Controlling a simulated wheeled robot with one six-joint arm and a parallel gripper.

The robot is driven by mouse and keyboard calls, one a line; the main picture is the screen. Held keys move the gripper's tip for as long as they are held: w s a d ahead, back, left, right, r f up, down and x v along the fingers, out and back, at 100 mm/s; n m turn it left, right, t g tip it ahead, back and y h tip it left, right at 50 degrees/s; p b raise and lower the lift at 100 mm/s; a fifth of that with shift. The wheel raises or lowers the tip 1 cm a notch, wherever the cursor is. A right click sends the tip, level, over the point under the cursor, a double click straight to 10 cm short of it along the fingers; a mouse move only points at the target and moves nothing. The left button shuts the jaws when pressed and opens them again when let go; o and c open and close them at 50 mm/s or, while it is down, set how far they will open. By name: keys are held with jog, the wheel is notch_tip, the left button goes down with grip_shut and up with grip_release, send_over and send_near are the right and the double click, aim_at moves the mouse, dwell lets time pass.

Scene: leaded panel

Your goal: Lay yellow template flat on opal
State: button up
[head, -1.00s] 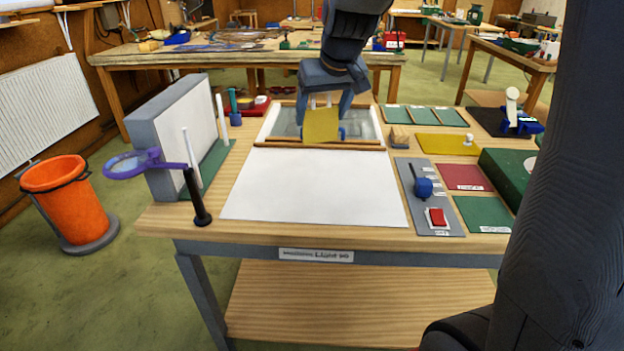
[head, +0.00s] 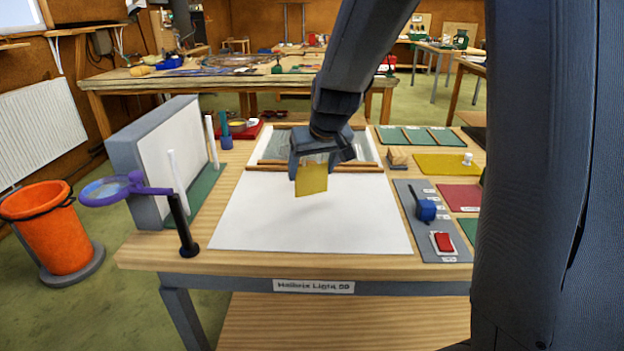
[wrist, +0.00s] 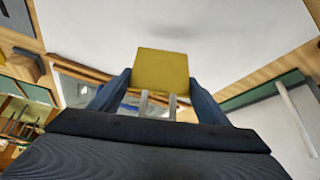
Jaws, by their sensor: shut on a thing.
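The yellow template (head: 311,180) is a small, roughly square plate held upright, tilted slightly, below my gripper (head: 309,163). My gripper is shut on its upper edge and holds it above the back part of the large white sheet (head: 300,225). The wrist view also shows the template (wrist: 161,70) between my two fingers (wrist: 158,100). A grey, glassy pane (head: 264,144) lies in a wood-edged tray behind my gripper, partly hidden by my arm. I cannot tell for sure which surface is the opal.
At left stand an upright white panel (head: 160,150), a purple-rimmed magnifier (head: 110,190) and its black stand (head: 183,225). At right, a grey mat (head: 410,200) holds a blue tool (head: 426,210) and a red block (head: 443,241). The front of the white sheet is clear.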

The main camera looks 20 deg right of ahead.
aim_at(312, 179)
jog(key=shift+f, duration=1.5)
jog(key=shift+f, duration=0.2)
jog(key=o, duration=1.1)
jog(key=shift+c, duration=0.2)
jog(key=shift+r, duration=0.1)
jog(key=shift+s+r, duration=0.15)
jog(key=shift+r, duration=0.25)
jog(key=b+v, duration=0.1)
jog(key=v, duration=1)
